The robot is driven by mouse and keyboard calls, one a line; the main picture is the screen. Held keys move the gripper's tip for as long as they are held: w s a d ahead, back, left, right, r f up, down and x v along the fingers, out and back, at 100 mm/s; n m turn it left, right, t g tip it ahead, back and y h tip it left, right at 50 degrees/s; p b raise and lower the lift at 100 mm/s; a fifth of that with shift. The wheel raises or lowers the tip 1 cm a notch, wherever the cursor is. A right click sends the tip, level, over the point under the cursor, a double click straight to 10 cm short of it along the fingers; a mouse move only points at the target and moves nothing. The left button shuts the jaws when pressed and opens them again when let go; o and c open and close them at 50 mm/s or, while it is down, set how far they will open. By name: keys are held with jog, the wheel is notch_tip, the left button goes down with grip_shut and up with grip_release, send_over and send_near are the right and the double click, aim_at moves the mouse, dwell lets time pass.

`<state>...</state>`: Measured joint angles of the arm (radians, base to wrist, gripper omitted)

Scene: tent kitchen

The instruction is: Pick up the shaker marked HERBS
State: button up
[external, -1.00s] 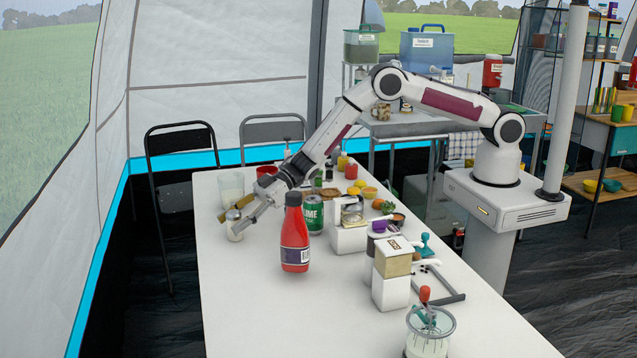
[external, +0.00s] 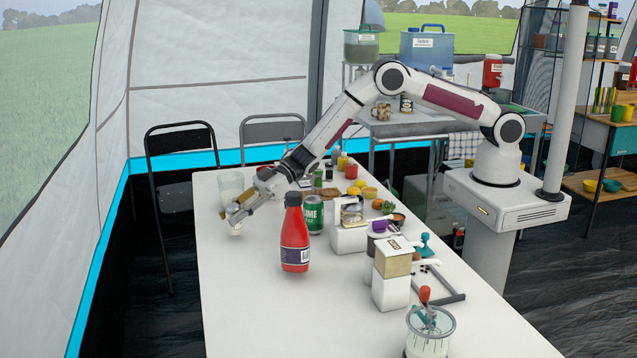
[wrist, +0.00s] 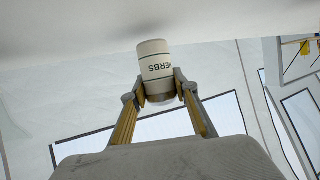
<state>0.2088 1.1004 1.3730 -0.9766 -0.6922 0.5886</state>
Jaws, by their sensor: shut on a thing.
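The shaker marked HERBS (wrist: 155,62) is a small white cylinder with thin dark bands and a metal-coloured end; it looks upside down in the wrist view. My gripper (wrist: 158,92) is shut on it, one finger on each side near the metal end. In the external view the shaker (external: 235,229) is a small pale shape below my gripper (external: 237,213), at the left side of the table. The fingers partly cover it there. I cannot tell whether its base touches the table.
A red bottle (external: 295,240) and a green can (external: 313,215) stand right of my gripper on the white table (external: 250,300). A clear glass (external: 231,186) stands behind it. Several kitchen items crowd the table's right side. The front left of the table is clear.

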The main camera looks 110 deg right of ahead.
notch_tip(320, 180, up, 8)
jog(key=shift+r, duration=0.1)
dwell(0.4)
dwell(0.5)
